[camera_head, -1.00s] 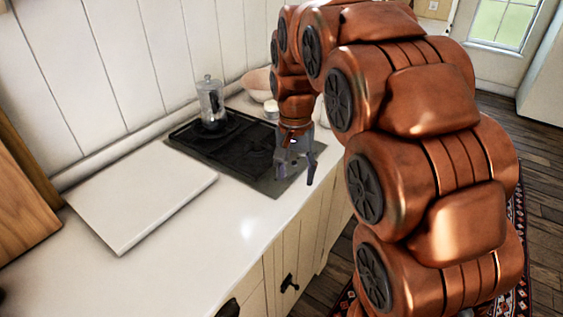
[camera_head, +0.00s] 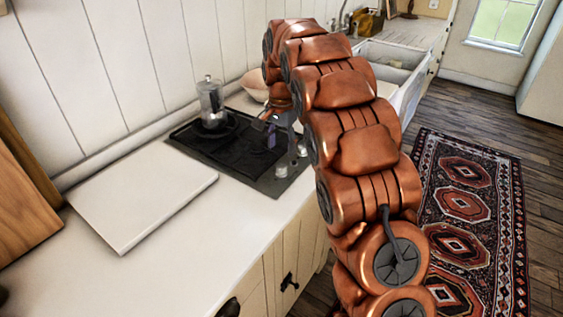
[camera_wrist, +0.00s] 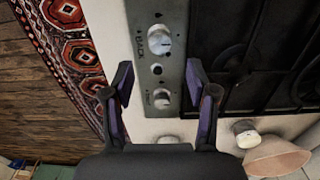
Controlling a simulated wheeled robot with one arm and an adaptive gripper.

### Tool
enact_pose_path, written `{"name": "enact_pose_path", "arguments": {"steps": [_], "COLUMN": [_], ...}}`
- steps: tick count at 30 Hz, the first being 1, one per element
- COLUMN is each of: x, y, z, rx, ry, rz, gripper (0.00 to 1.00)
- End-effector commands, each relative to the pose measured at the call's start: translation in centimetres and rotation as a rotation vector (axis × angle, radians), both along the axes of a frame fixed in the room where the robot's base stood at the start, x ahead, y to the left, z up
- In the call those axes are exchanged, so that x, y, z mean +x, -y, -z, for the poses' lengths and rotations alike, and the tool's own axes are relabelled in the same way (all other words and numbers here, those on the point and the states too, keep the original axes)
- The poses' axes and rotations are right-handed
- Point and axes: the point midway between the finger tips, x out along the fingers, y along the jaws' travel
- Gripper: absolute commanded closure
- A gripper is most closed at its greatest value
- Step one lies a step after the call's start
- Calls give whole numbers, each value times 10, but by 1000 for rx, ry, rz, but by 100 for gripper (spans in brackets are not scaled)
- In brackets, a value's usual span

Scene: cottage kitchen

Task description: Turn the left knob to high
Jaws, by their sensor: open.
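The stove's control strip runs along its front edge and carries two silvery knobs. The left knob is the nearer one in the head view (camera_head: 281,170) and the upper one in the wrist view (camera_wrist: 159,39). The other knob (camera_head: 302,150) is the lower one in the wrist view (camera_wrist: 161,98). My gripper (camera_head: 271,136) is open and empty above the stove's far front part. The knob's setting is too small to read.
The black stove top (camera_head: 205,145) bears a glass and metal coffee pot (camera_head: 211,100). A pale bowl (camera_head: 254,83) stands behind it. A white board (camera_head: 140,195) lies on the counter. A patterned rug (camera_head: 465,200) covers the floor beside the counter.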

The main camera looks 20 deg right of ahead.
Motion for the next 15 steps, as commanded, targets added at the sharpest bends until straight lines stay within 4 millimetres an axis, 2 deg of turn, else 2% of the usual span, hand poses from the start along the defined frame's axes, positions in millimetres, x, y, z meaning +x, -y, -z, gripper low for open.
{"name": "enact_pose_path", "arguments": {"steps": [15], "x": [-1], "y": [0], "z": [59], "rx": [0], "ry": [-2], "rz": [-2], "gripper": [42]}}
